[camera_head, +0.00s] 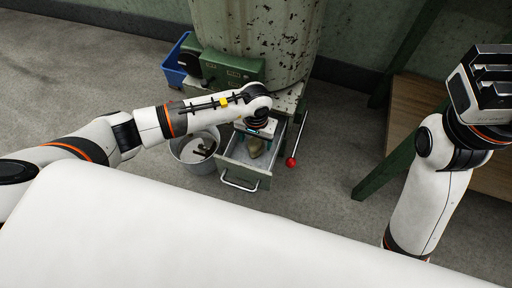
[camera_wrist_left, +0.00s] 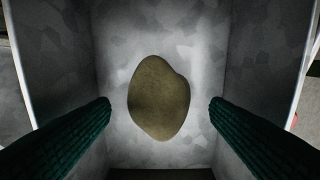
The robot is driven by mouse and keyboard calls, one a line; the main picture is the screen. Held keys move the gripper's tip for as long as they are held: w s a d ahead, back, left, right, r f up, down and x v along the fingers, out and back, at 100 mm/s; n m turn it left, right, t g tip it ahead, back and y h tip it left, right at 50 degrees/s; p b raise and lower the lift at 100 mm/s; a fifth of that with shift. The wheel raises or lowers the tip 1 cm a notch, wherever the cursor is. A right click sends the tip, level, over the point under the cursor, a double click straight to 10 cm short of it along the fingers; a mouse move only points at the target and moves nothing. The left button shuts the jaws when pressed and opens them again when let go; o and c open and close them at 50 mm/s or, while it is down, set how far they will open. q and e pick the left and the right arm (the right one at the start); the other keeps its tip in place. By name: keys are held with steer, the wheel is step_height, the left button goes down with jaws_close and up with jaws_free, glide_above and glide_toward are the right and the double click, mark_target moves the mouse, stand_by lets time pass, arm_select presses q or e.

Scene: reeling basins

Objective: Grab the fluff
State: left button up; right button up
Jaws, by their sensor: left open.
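The fluff (camera_wrist_left: 160,97) is a tan-brown, rounded lump lying on the floor of an open grey metal drawer. In the head view the fluff (camera_head: 256,147) shows partly below my left gripper (camera_head: 254,138). The drawer (camera_head: 240,173) has a metal handle at its front. My left gripper reaches down into the drawer. In the left wrist view its two green fingers (camera_wrist_left: 160,112) are open, one on each side of the fluff, with gaps on both sides. My right gripper (camera_head: 490,88) is raised at the right, far from the drawer; its jaw opening is unclear.
A grey bucket (camera_head: 194,150) with dark items stands left of the drawer. A red-knobbed lever (camera_head: 291,162) is close to its right. A big worn drum machine (camera_head: 255,30) rises behind. A blue crate (camera_head: 174,66) and a wooden shelf (camera_head: 415,110) stand farther out.

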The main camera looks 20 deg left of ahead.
arm_select(q)
step_height(320, 180, down, 3)
steer(key=shift+r+b, duration=0.15)
steer(key=shift+b, duration=0.35)
steer(key=c, duration=1.1)
steer(key=shift+o, duration=0.2)
steer(key=shift+r, duration=0.1)
